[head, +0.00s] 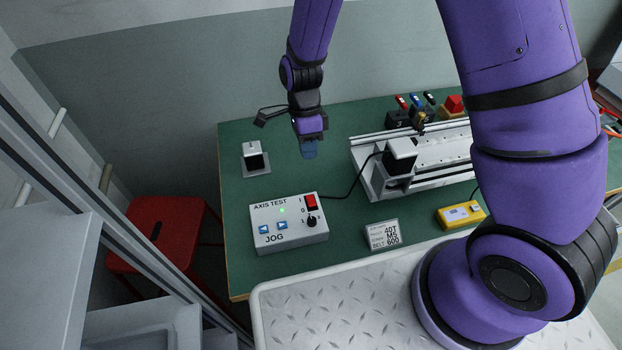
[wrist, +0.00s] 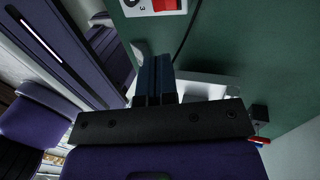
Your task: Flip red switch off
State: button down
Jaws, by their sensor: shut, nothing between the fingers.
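The red switch (head: 311,202) is a small rocker at the top right corner of the white AXIS TEST box (head: 270,240), which also has a lit green light, blue arrow buttons and a black knob. My gripper (head: 308,150) hangs above the green table behind the box, apart from it, with its blue fingers pointing down. The fingers (wrist: 155,75) are together and empty in the wrist view. There the red switch (wrist: 165,5) is at the top edge, partly cut off, beyond the fingertips. I cannot tell which way the rocker is tipped.
A black cable runs from the box to a linear stage (head: 400,165) on the right. A label plate (head: 383,235) and a yellow device (head: 460,214) lie at the front.

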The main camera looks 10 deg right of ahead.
aim_at(313, 202)
jog(key=x, duration=1.3)
jog(key=shift+s+f, duration=0.1)
jog(key=shift+f, duration=0.2)
